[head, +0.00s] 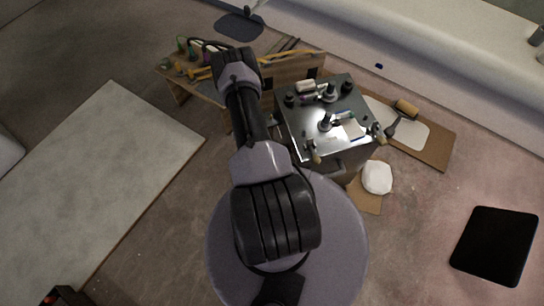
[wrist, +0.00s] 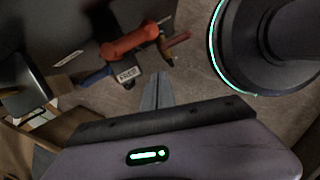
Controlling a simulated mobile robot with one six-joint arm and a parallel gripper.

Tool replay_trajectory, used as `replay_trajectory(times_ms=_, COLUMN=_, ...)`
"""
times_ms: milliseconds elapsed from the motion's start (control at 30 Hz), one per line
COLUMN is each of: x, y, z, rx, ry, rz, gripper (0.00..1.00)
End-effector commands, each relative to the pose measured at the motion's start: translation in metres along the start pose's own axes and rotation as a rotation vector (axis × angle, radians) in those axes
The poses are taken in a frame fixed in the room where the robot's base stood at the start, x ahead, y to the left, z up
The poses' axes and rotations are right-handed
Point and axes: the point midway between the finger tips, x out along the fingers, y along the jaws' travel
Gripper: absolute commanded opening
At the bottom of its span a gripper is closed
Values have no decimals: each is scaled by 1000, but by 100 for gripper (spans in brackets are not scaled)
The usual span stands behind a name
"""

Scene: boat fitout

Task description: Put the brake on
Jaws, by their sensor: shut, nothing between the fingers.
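In the wrist view, a thick red bar (wrist: 130,42) crosses the dark side of a cart or cabinet, low near the floor. A blue bar (wrist: 97,76) and a small pale plate with dark lettering (wrist: 128,75) sit just below it. The lettering is too small to read surely, and I cannot tell for certain which part is the brake. My gripper (wrist: 158,82) is shut and empty, its fingertips just right of the plate and apparently apart from it. In the head view, the steel-topped cart (head: 296,121) stands right of my arm, which hides my gripper.
A wooden rack (head: 290,70) with tools stands behind my arm. A brown board (head: 437,150) lies right of the cart, with a white bundle (head: 377,177) nearby. A black mat (head: 495,245) lies at right, and a pale panel (head: 95,190) at left.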

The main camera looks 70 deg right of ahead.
Motion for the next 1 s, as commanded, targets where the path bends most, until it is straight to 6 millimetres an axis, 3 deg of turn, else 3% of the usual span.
replay_trajectory(times_ms=33, x=-23, y=2, z=3, rx=-1, ry=1, rz=4, gripper=0)
replay_trajectory(times_ms=100, x=-40, y=1, z=3, rx=0, ry=1, rz=4, gripper=0)
replay_trajectory(times_ms=300, x=-75, y=-2, z=3, rx=0, ry=1, rz=3, gripper=0)
replay_trajectory(times_ms=467, x=-86, y=-3, z=2, rx=0, ry=1, rz=3, gripper=0)
replay_trajectory(times_ms=933, x=-86, y=-2, z=2, rx=1, ry=1, rz=4, gripper=0)
replay_trajectory(times_ms=1000, x=-100, y=6, z=-1, rx=15, ry=-1, rz=20, gripper=0)
